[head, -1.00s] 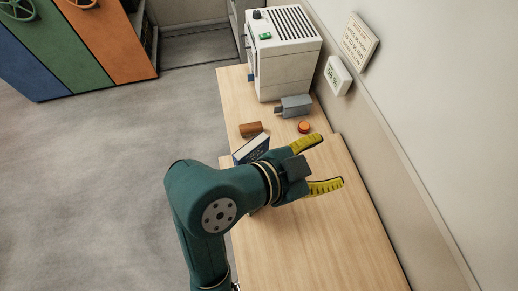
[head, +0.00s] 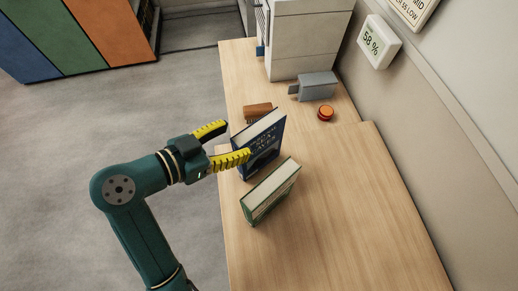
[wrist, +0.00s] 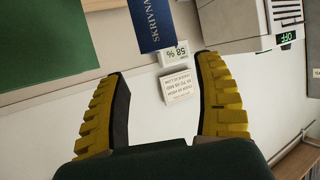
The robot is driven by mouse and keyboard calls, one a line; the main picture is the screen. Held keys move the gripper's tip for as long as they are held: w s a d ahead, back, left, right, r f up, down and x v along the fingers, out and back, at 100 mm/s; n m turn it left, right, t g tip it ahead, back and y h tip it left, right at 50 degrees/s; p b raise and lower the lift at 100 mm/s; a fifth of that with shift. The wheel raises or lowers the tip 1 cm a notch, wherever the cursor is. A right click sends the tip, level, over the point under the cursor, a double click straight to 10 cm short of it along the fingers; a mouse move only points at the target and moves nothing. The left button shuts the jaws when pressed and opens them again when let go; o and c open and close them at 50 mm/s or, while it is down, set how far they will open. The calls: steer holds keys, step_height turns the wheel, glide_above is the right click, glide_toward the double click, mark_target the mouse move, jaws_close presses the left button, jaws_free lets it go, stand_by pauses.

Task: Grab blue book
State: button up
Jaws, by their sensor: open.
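The blue book (head: 266,145) stands upright on the wooden desk, its pale page edges facing up. In the wrist view its blue cover (wrist: 155,25) with white lettering shows at the top, beyond the fingertips. My gripper (head: 235,141) is open and empty, at the left side of the blue book. In the head view, its nearer yellow finger overlaps the book's cover and the farther finger is beside its far left end. I cannot tell whether either finger touches it. A green book (head: 270,192) stands just nearer, apart from the blue one; it also shows in the wrist view (wrist: 40,45).
A brown block (head: 258,110) lies just behind the blue book. A grey device (head: 316,86), an orange button (head: 325,113) and a white machine (head: 308,40) stand farther back. The desk (head: 340,210) is clear at the right and front.

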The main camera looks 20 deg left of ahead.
mark_target(256, 128)
steer(key=x, duration=0.3)
steer(key=b+x, duration=0.1)
steer(key=x, duration=0.4)
steer(key=shift+w+a+f, duration=0.15)
steer(key=shift+w+f, duration=0.1)
steer(key=shift+w, duration=0.15)
steer(key=shift+s, duration=0.1)
jaws_close()
steer(key=shift+r, duration=0.15)
